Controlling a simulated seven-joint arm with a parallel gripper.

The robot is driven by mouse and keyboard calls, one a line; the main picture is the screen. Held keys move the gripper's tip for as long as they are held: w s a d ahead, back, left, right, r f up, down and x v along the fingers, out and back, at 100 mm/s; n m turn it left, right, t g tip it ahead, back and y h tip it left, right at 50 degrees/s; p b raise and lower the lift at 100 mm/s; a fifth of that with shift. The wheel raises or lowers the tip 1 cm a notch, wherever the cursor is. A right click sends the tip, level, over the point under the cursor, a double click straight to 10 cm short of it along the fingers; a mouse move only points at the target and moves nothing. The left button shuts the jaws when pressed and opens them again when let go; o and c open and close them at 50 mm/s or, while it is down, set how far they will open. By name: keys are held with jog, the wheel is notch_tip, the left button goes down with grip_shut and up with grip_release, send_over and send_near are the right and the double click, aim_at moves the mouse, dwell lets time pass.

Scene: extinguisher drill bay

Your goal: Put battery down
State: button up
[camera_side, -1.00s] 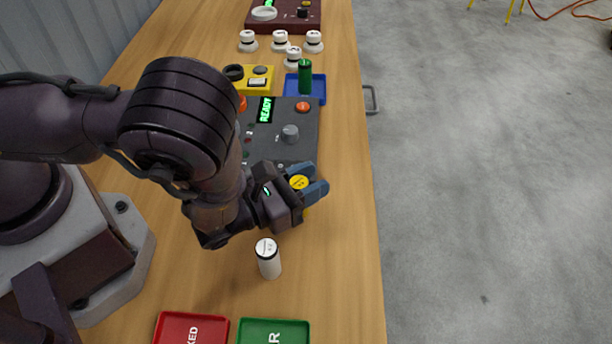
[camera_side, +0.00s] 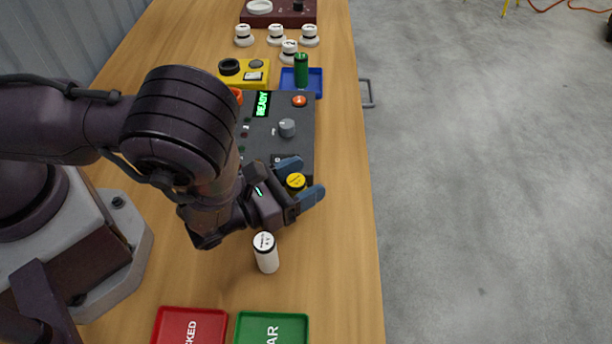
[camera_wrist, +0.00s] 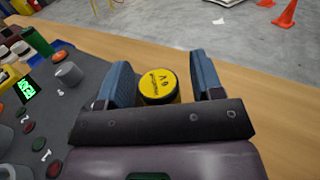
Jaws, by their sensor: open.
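A battery with a yellow, printed top (camera_side: 296,181) stands between my gripper's two blue fingers, by the near right corner of the dark panel (camera_side: 298,146). In the wrist view its yellow top (camera_wrist: 157,82) faces up, and its lower part is hidden. My gripper (camera_side: 300,182) is open around it. In the wrist view a gap shows between the battery and the right finger of my gripper (camera_wrist: 165,82); the left finger is close to it. What lies under the battery is hidden.
A white cylinder (camera_side: 266,254) stands just nearer than my gripper. Red (camera_side: 190,327) and green (camera_side: 272,328) trays lie at the near end. A green cylinder (camera_side: 301,72) stands in a blue tray (camera_side: 317,84). Bare wood lies right of my gripper.

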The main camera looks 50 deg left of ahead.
aim_at(287, 188)
jog(key=s, duration=0.3)
jog(key=s+a, duration=0.1)
jog(key=s, duration=0.2)
jog(key=shift+s+a, duration=0.15)
jog(key=shift+s, duration=0.1)
